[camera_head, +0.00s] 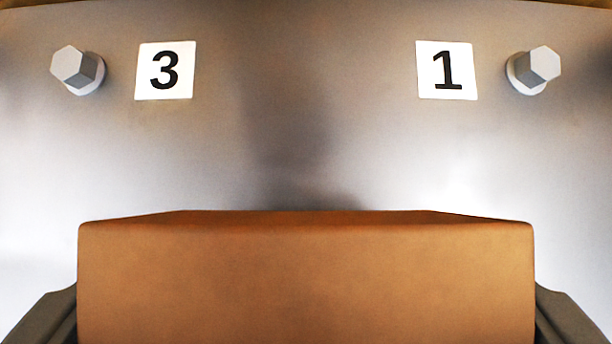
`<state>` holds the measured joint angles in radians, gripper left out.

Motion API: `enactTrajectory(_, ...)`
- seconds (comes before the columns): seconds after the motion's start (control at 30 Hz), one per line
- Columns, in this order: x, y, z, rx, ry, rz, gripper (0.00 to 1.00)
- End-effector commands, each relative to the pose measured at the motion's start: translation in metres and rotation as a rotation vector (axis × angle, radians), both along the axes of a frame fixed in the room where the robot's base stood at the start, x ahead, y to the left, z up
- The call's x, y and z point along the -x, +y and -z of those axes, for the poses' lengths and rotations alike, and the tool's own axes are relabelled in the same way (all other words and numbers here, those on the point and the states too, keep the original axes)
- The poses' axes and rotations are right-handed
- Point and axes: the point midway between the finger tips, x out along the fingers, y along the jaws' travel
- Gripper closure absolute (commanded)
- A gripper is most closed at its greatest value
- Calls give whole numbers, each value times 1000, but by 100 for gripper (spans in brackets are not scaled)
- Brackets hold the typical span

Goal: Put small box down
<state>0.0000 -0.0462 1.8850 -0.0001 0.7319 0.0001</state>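A small brown box (306,285) fills the lower middle of the view, close to the camera. The dark fingers of my gripper (306,318) show at the lower left and lower right corners, one against each side of the box. My gripper is shut on the box. The lower part of the box is cut off by the frame's bottom edge. I cannot tell whether the box touches the grey metal surface beyond it.
A grey metal surface (300,130) spans the view behind the box. It bears a white label with 3 (165,70), a white label with 1 (447,70), and hex bolts at the left (78,70) and right (533,70). Between the labels the surface is bare.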

Motion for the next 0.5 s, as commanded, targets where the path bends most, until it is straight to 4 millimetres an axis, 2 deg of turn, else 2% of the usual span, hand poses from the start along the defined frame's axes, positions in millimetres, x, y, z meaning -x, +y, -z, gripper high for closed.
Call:
enactTrajectory(0.13, -11, 0, 1, 0, 1, 0, 45)
enactTrajectory(0.33, -9, 0, 29, 0, 1, 0, 45)
enactTrajectory(0.5, -9, 0, 35, 0, -1, 0, 45)
